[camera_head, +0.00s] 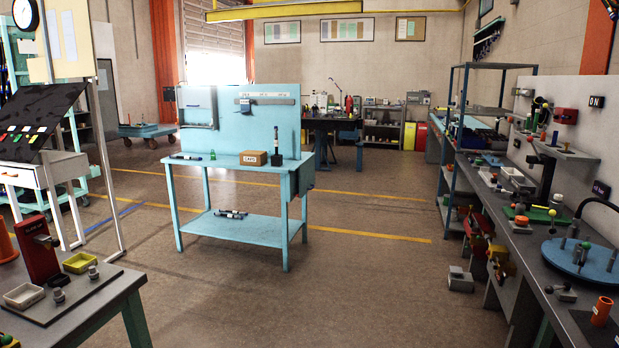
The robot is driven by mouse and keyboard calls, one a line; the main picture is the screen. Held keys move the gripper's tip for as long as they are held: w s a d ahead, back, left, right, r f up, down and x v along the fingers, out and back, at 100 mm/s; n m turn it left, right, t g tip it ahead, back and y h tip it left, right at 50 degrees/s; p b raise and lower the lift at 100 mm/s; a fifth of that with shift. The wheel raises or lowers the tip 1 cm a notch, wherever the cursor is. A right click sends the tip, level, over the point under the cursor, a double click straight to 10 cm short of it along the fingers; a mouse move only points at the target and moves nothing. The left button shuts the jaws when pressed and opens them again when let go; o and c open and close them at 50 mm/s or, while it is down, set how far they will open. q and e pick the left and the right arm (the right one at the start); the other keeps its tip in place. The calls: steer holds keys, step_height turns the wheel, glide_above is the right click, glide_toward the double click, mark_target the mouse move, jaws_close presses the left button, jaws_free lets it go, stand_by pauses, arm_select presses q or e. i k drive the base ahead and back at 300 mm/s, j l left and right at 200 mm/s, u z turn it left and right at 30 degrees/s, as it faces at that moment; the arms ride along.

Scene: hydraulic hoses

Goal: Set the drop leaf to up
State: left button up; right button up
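A light-blue workbench (238,162) with an upright back panel stands in the middle of the room. A dark panel (306,178) hangs down at the bench's right end, below the top's level. It may be the drop leaf, but it is too small and edge-on to tell. No other hinged leaf can be made out clearly. Neither of my grippers is in view.
A dark table (85,305) stands near left. Open floor (360,270) lies between.

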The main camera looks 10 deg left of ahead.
mark_target(307, 172)
steer(key=i, duration=5.65)
